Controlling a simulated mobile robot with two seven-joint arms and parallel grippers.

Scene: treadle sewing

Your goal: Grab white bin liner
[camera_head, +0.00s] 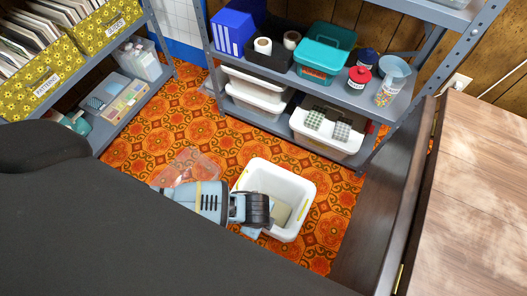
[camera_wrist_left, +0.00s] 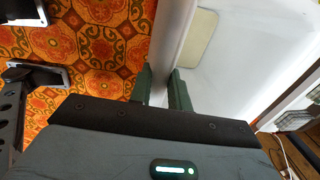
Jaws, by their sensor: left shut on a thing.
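The white bin liner (camera_head: 290,173) looks like an open white tub standing on the floor, with yellow marks at its sides and a flat beige thing (camera_head: 283,213) inside. My left gripper (camera_head: 262,210) is at its near left side. In the left wrist view the two dark fingers (camera_wrist_left: 166,92) are shut on the thin wall of the white bin liner (camera_wrist_left: 176,45), one finger on each side. The inside of the liner shows to the right of the wall. My right gripper is not in view.
A clear plastic box (camera_head: 190,165) lies on the orange patterned floor behind my left arm. A metal shelf (camera_head: 260,122) with boxes stands behind the liner. A wooden tabletop (camera_head: 480,180) is at the right. Another shelf with yellow boxes (camera_head: 40,80) is at the left.

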